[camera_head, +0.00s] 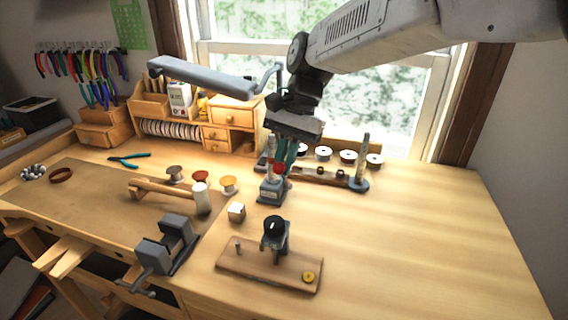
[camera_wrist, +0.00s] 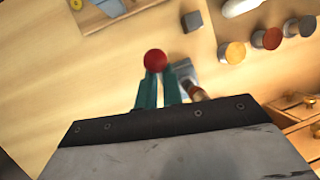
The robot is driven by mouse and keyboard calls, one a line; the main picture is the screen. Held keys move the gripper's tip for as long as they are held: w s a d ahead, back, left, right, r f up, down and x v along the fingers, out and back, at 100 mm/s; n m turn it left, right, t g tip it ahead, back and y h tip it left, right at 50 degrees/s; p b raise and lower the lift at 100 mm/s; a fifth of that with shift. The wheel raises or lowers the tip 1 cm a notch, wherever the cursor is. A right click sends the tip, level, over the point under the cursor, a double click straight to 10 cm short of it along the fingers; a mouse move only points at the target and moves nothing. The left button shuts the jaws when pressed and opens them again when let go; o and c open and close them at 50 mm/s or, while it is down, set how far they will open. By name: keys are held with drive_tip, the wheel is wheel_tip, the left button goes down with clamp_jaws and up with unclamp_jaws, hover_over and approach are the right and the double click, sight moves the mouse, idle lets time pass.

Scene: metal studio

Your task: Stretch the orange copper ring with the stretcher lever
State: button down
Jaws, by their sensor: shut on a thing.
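The stretcher is a small grey block-like tool (camera_head: 271,190) standing on the bench. Its lever ends in a red ball knob (camera_head: 279,168), which also shows in the wrist view (camera_wrist: 155,61) at my fingertips. My gripper (camera_head: 287,166) has teal fingers pointing down and is shut on the lever's red knob. In the wrist view the teal fingers (camera_wrist: 163,78) reach toward the knob, and part of the grey stretcher shows just beside them. An orange-brown copper-coloured piece (camera_wrist: 198,93) sits against the stretcher, partly hidden by my gripper; I cannot tell its full shape.
A rack with an upright rod (camera_head: 363,160) stands right of the stretcher. A metal cube (camera_head: 236,212), a wooden board with a black-topped tool (camera_head: 270,265) and a grey vise (camera_head: 168,245) lie nearer. Coloured-topped spools (camera_head: 228,184) stand to the left. The right bench is clear.

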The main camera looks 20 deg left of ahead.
drive_tip(key=shift+a+r, duration=0.2)
drive_tip(key=shift+r, duration=0.05)
drive_tip(key=c, duration=1.5)
unclamp_jaws()
drive_tip(key=shift+a, duration=0.1)
drive_tip(key=shift+o, duration=0.9)
drive_tip(key=shift+d+f, duration=0.1)
drive_tip(key=shift+d, duration=0.1)
drive_tip(key=v, duration=0.7)
drive_tip(key=shift+r, duration=0.4)
drive_tip(key=shift+o, duration=0.2)
